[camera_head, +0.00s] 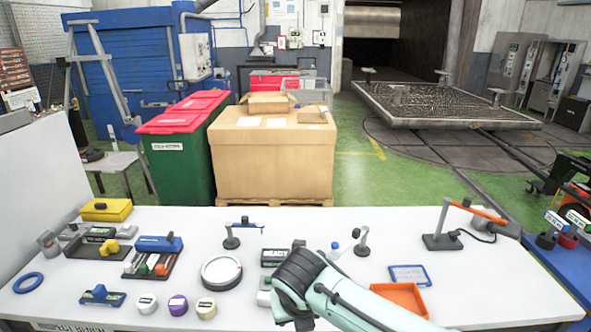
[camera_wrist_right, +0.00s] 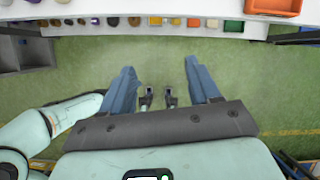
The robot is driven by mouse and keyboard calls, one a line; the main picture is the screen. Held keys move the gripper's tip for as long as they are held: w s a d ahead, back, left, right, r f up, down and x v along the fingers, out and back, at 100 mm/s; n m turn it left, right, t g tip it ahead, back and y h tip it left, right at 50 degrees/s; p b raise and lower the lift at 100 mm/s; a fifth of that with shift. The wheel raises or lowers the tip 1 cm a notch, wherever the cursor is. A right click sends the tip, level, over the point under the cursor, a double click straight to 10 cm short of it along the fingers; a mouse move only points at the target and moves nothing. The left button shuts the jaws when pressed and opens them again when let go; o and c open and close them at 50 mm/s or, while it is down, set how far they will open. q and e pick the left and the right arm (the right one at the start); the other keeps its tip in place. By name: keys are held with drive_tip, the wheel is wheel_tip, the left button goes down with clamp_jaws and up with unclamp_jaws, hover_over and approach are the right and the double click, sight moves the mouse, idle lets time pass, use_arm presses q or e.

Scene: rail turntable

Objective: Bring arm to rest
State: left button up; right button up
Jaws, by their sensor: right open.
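My right gripper (camera_wrist_right: 160,68) shows in the right wrist view. Its two blue fingers stand wide apart with nothing between them, over the green floor in front of the white table's edge (camera_wrist_right: 130,30). In the head view, a pale mint arm link of mine with a dark joint reaches over the front of the white table (camera_head: 470,290); the gripper itself is not visible there. My left gripper is in neither view.
On the table are an orange tray (camera_head: 400,297), a blue-framed tray (camera_head: 409,275), a round white dish (camera_head: 221,272), a blue ring (camera_head: 28,282) and an orange-armed stand (camera_head: 442,240). A cardboard box (camera_head: 273,155) and green bin (camera_head: 182,168) stand behind. Floor below the gripper looks clear.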

drive_tip(key=s+d+f+m+g+y, duration=0.1)
drive_tip(key=s+f+m+g+y, duration=0.1)
drive_tip(key=f+m, duration=0.95)
drive_tip(key=s+d+f+m+g+y, duration=0.1)
drive_tip(key=s+f+m+g, duration=0.2)
drive_tip(key=f, duration=1.5)
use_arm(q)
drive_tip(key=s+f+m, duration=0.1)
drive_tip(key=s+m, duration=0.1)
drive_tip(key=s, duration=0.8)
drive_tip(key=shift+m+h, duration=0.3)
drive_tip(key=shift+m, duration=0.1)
use_arm(e)
drive_tip(key=s+d+f+m, duration=0.5)
drive_tip(key=s+f+m, duration=0.4)
drive_tip(key=m, duration=0.5)
drive_tip(key=s+d+f+m, duration=0.4)
drive_tip(key=s+f+m, duration=0.6)
drive_tip(key=m, duration=0.4)
drive_tip(key=shift+s+d+f+y, duration=0.2)
drive_tip(key=shift+s+d+y, duration=0.05)
drive_tip(key=shift+d+y, duration=0.15)
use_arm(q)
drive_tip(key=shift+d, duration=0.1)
